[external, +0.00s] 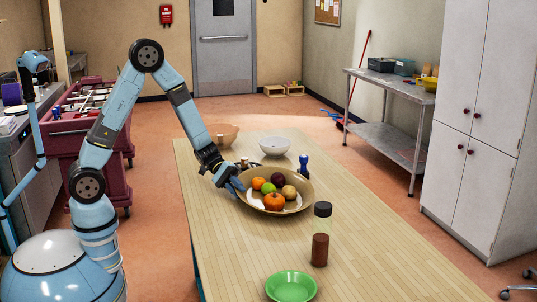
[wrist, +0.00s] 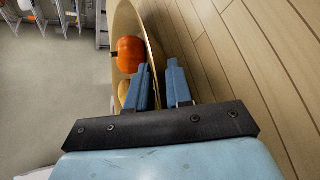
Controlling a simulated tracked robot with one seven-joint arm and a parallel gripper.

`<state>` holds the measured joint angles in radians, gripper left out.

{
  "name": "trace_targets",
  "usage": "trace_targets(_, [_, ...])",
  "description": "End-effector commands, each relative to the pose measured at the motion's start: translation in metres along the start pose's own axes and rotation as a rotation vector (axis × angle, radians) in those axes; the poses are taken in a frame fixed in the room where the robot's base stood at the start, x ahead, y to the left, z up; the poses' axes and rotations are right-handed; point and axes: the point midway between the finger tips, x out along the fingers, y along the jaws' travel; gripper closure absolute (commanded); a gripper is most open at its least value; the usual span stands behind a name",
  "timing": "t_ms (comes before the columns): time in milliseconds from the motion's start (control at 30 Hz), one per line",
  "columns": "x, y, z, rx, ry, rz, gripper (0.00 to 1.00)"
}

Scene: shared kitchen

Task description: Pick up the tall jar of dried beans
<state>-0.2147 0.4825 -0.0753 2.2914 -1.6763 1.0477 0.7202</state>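The tall jar (external: 320,248) stands upright on the wooden table, right of and nearer the camera than the fruit bowl. It has a dark lid, a clear upper part and reddish-brown contents low down. It does not show in the wrist view. My gripper (external: 236,187) is away from the jar, at the left rim of the wide tan fruit bowl (external: 298,202).
The bowl holds an orange pumpkin (external: 274,202) and several fruits. A green plate (external: 291,287) lies in front of the jar. A white bowl (external: 275,146), a brown bowl (external: 222,134) and a blue-topped item (external: 304,164) stand behind. The table right of the jar is clear.

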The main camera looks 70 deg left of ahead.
Motion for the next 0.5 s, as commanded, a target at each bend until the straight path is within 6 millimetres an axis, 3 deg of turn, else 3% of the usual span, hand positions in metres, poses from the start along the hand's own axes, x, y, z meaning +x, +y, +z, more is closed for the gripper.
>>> trace_targets(200, [-0.0001, 0.0001, 0.0001, 0.000, 0.000, 0.000, 0.59])
trace_targets(500, [-0.0034, 0.0013, 0.0003, -0.001, 0.001, 0.000, 0.59])
